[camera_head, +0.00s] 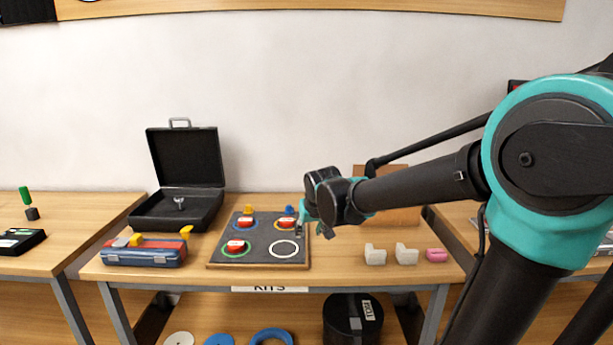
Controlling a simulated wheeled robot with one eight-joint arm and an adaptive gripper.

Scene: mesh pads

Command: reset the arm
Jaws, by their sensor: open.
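My arm reaches in from the right, and its end is over the table (340,276). My gripper (303,232) is small in view, pointing down above the right part of the dark board (220,253), apparently open and empty. The wrist joints hide part of it. The board carries coloured rings. Red-and-white pieces sit on it at the upper left (246,223), upper right (286,222) and lower left (236,246). The white ring (284,249) at the lower right is empty.
An open black case (175,210) stands at the back left, a blue-and-red toolbox (145,255) in front. White blocks (375,255) and a pink block (437,255) lie right of the board. A wooden block (400,215) stands behind my arm. Side tables flank this one.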

